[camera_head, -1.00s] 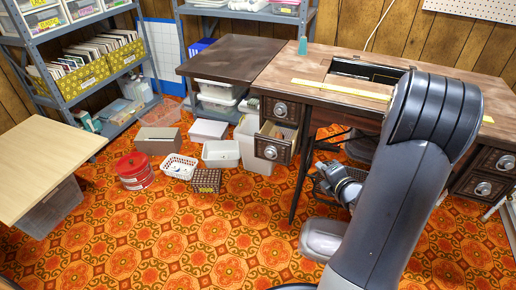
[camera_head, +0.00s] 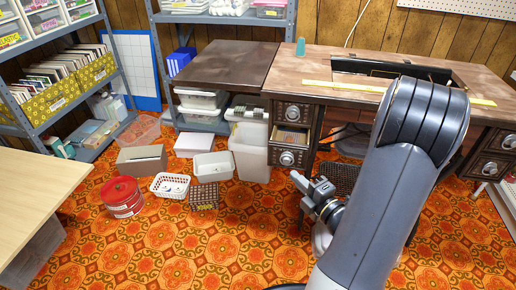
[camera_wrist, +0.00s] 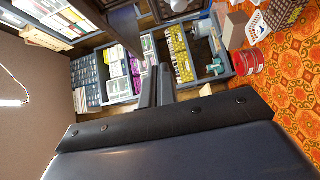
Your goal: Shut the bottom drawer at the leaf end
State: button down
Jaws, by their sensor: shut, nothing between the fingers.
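The sewing table (camera_head: 310,60) has a drawer stack under its left side, by the dark leaf (camera_head: 215,66). The bottom drawer (camera_head: 287,157) there stands pulled out, its inside showing behind a front with a round metal pull. The top drawer (camera_head: 292,113) above it looks closed. My gripper (camera_head: 297,178) is in front of and just below and right of the bottom drawer, apart from it as far as I can tell. In the wrist view my gripper (camera_wrist: 157,70) is shut with nothing between its fingers; the drawer is not clearly seen there.
A tall white bin (camera_head: 250,160) stands left of the drawer. A brown woven basket (camera_head: 204,196), a white basket (camera_head: 170,186) and a red tin (camera_head: 122,197) sit on the patterned floor. A pale tabletop (camera_head: 35,195) is at left.

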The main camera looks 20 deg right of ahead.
aim_at(283, 144)
jog(key=w, duration=0.4)
jog(key=w+b, duration=0.1)
jog(key=w, duration=0.3)
jog(key=w+b, duration=0.1)
jog(key=w, duration=0.3)
jog(key=shift+w+a+f, duration=0.1)
jog(key=shift+w+a, duration=0.15)
jog(key=shift+a, duration=0.1)
jog(key=shift+w+d, duration=0.35)
jog(key=shift+w, duration=0.15)
jog(key=shift+w+d+b, duration=0.35)
jog(key=shift+w+d, duration=0.3)
jog(key=shift+w, duration=0.3)
jog(key=shift+w+d+b, duration=0.35)
jog(key=shift+w+d, duration=0.3)
jog(key=shift+w, duration=0.3)
